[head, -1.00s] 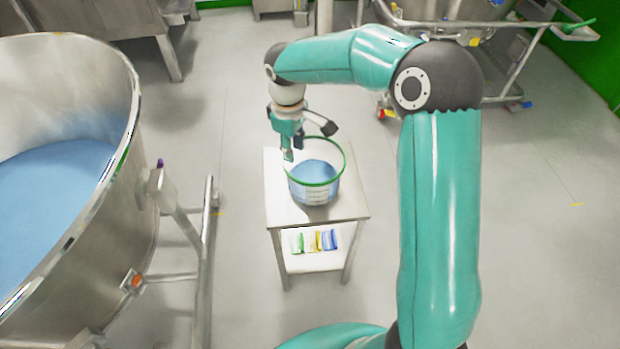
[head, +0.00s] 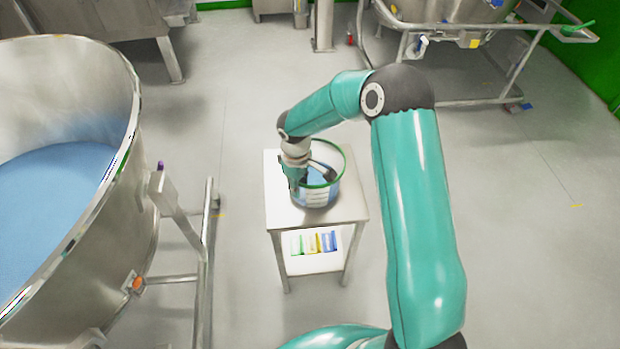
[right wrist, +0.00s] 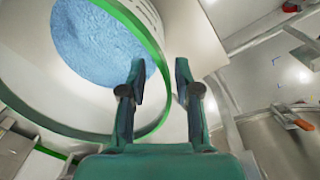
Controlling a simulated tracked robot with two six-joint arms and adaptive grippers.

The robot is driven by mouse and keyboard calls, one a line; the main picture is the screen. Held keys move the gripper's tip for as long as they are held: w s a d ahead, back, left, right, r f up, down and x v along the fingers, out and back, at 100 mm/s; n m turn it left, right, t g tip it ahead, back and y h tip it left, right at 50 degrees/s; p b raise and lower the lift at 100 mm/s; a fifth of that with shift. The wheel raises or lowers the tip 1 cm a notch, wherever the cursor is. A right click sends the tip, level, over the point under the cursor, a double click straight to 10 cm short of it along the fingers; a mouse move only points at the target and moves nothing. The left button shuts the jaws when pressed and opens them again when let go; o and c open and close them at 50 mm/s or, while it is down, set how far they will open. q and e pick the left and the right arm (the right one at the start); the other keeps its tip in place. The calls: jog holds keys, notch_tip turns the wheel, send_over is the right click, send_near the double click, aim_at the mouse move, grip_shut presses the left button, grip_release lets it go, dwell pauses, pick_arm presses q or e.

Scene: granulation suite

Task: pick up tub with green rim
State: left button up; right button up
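The tub with the green rim (head: 317,197) stands upright on a small steel table (head: 341,212), with blue granules inside and a pale label on its front. My right gripper (head: 295,188) is at the tub's left side, pointing down at the rim. In the right wrist view, my right gripper (right wrist: 160,77) is open. One finger lies over the inside of the tub and the other outside, with the green rim (right wrist: 154,46) passing between them. Whether either finger touches the wall cannot be told. My left gripper is not in view.
A large steel vessel (head: 140,215) with blue material stands at the left, its frame close to the table. Green, yellow and blue items (head: 316,243) lie on the table's lower shelf. A wheeled steel frame (head: 480,100) stands behind. The floor at right is clear.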

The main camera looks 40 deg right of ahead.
notch_tip(320, 180, down, 2)
grip_shut()
jog(key=shift+w+r, duration=0.1)
dwell(0.5)
